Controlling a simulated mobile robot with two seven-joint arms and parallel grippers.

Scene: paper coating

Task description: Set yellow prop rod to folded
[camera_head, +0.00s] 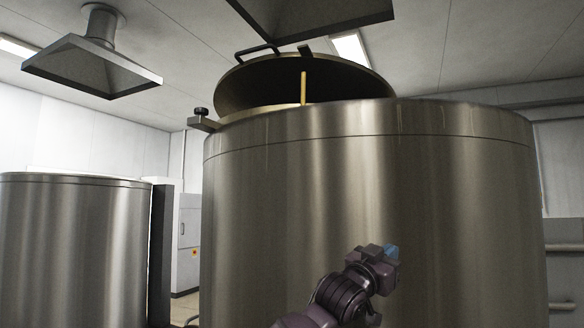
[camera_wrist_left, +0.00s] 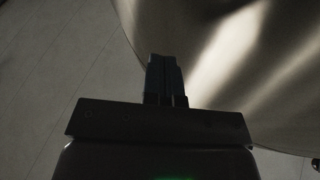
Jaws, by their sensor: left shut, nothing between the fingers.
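The yellow prop rod (camera_head: 303,88) stands upright at the rim of the large steel tank (camera_head: 370,190) in the head view. The tank's round lid (camera_head: 240,88) is tilted open above it, with a handle (camera_head: 257,52) on its upper left edge. My left gripper (camera_head: 391,252) is in front of the tank's wall, well below the rod and the rim. In the left wrist view its fingers (camera_wrist_left: 165,78) are shut and empty, with the curved tank wall (camera_wrist_left: 240,60) beyond. My right gripper is not in view.
A clamp with a black knob (camera_head: 201,115) sticks out at the tank rim's left. A second steel tank (camera_head: 75,245) stands at the left. Grey hoods (camera_head: 90,68) hang from the ceiling. A pale cabinet (camera_head: 188,240) stands behind, between the tanks.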

